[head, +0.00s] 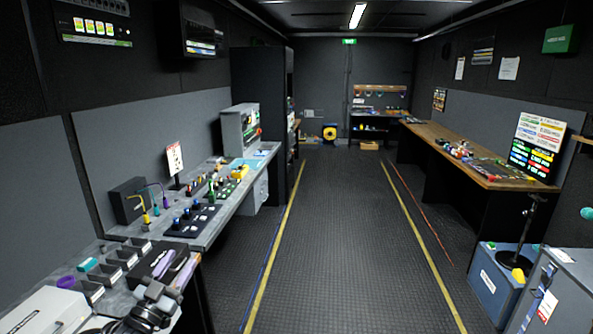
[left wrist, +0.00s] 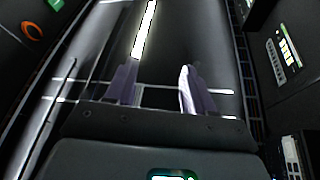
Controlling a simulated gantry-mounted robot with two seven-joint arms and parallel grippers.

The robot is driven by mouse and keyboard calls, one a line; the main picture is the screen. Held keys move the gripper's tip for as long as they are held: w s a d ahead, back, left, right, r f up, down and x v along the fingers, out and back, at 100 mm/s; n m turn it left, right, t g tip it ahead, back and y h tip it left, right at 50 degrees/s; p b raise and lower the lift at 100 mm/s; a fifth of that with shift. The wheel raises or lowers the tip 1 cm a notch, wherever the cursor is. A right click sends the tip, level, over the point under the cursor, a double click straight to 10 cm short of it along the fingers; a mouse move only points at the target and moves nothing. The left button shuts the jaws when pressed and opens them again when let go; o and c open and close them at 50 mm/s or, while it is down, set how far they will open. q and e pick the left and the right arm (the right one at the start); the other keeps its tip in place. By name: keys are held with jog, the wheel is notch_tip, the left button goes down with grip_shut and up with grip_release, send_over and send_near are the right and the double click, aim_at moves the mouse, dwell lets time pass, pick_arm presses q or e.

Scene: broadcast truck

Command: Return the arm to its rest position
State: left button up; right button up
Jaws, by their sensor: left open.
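My left gripper (head: 175,266) is at the lower left of the head view, in front of the left workbench (head: 213,226). Its two pale purple fingers are apart with nothing between them. In the left wrist view the open fingers (left wrist: 157,88) stand against the dark ceiling with a bright light strip behind, so the gripper points upward. The dark tray behind the fingers is partly hidden. My right gripper is not in view.
Small grey bins (head: 122,257) and a black panel with blue knobs (head: 192,220) lie close by on the left bench. Blue and grey cases (head: 497,285) stand at the lower right. The aisle floor (head: 335,230) is clear.

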pick_arm(q)
jog(key=w+a+f+n+g+y, duration=0.1)
jog(key=a+f+n+g+y, duration=0.1)
jog(key=a+f+g+y, duration=0.4)
jog(key=a+f+n+g+y, duration=0.2)
jog(key=a+f+n+y, duration=0.1)
jog(key=f, duration=0.4)
jog(key=s+a+f+n+g+y, duration=0.3)
jog(key=s+a+f+g, duration=0.2)
jog(key=s+f+g, duration=0.7)
jog(key=s+d+f+m+t+h+b, duration=0.1)
jog(key=s+d+f+b, duration=0.2)
jog(key=s+d+f, duration=0.45)
jog(key=s+d+f+m+h+b, duration=0.1)
jog(key=s+d+f+h+b, duration=0.3)
jog(key=s, duration=0.7)
jog(key=s+d+f+m+t+y+b, duration=0.1)
jog(key=s+d+f, duration=0.3)
jog(key=s+d, duration=0.4)
jog(key=s+d+r+b, duration=0.1)
jog(key=s+d+b, duration=0.15)
jog(key=s, duration=0.75)
notch_tip(320, 180, up, 38)
jog(key=w+p, duration=0.1)
jog(key=p, duration=3.7)
jog(key=shift+a+r+h, duration=0.25)
jog(key=shift+a+h, duration=0.05)
jog(key=shift+h, duration=0.1)
